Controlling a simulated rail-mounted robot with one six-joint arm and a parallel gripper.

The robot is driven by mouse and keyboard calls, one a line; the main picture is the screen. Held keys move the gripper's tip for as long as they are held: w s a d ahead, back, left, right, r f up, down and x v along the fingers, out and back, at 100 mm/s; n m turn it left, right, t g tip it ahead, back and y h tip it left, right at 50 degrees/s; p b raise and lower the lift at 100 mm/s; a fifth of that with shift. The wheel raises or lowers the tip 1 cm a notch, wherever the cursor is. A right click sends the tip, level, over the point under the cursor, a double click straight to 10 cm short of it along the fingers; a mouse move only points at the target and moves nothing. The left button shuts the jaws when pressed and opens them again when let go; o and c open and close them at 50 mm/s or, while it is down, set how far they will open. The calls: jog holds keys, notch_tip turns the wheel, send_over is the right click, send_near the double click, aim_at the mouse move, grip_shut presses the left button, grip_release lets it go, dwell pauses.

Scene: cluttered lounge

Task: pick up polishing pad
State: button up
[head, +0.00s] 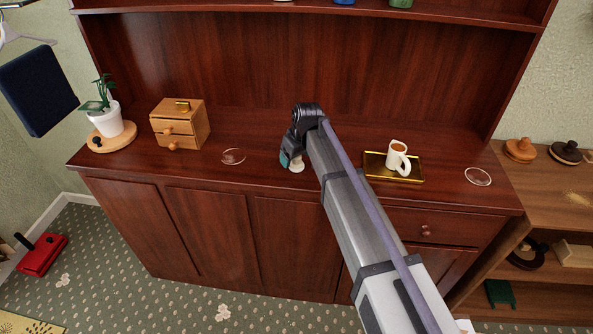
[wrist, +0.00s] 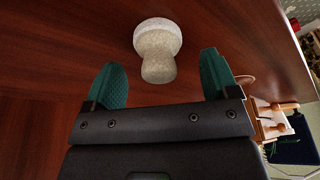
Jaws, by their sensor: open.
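A pale, mushroom-shaped thing, which looks like the polishing pad (wrist: 157,40), stands on the dark wooden cabinet top. It has a wide whitish disc and a narrower speckled beige stub. In the head view the pad (head: 297,166) shows as a small pale patch, partly hidden by my gripper (head: 290,160). In the wrist view my gripper (wrist: 163,72) is open, with its two teal fingers spread. The pad lies ahead of the gap between the fingertips, with its stub toward my gripper. Neither finger visibly touches it.
A small wooden drawer box (head: 180,125) and a potted plant (head: 108,118) stand to the left. A clear round dish (head: 233,156) lies nearer. The cabinet's back panel rises behind.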

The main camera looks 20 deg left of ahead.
jog(key=b+x, duration=0.1)
jog(key=x, duration=0.1)
jog(key=shift+f, duration=0.35)
jog(key=shift+r, duration=0.25)
jog(key=c, duration=1)
